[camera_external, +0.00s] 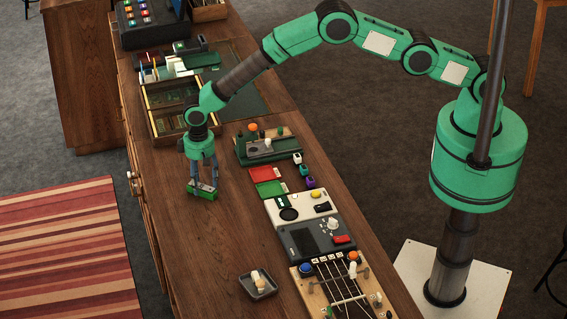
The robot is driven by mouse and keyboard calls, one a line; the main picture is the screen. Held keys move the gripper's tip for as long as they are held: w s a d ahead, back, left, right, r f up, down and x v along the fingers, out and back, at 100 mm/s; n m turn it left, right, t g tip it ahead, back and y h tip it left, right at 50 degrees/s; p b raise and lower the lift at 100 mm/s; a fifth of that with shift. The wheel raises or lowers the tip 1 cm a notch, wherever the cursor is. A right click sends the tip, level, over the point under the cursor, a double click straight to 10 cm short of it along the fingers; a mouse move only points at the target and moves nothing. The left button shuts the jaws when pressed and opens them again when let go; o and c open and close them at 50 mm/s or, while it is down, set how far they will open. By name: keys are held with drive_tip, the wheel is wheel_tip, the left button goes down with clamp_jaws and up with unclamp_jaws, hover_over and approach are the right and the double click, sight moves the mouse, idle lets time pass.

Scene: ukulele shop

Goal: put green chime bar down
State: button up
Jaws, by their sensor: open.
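The green chime bar (203,193) is a small green block with a pale patch on its near side. It is low over or on the wooden counter (190,240), left of the red and green trays. My gripper (202,186) points straight down at it, with its fingers on either side of the bar's upper part. The jaws are open. I cannot tell whether the fingers still touch the bar. The fingertips partly cover its top.
A wooden compartment box (182,122) stands behind my gripper. A red tray (265,174) and a green tray (271,188) lie to the right, with a grey device (316,240) nearer. A small dark dish (258,285) stands in front. The counter's left front is clear.

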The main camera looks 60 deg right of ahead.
wheel_tip(320, 180, up, 10)
drive_tip(key=b, duration=0.1)
drive_tip(key=shift+b, duration=0.35)
drive_tip(key=shift+r, duration=0.1)
idle(0.6)
drive_tip(key=shift+d, duration=0.1)
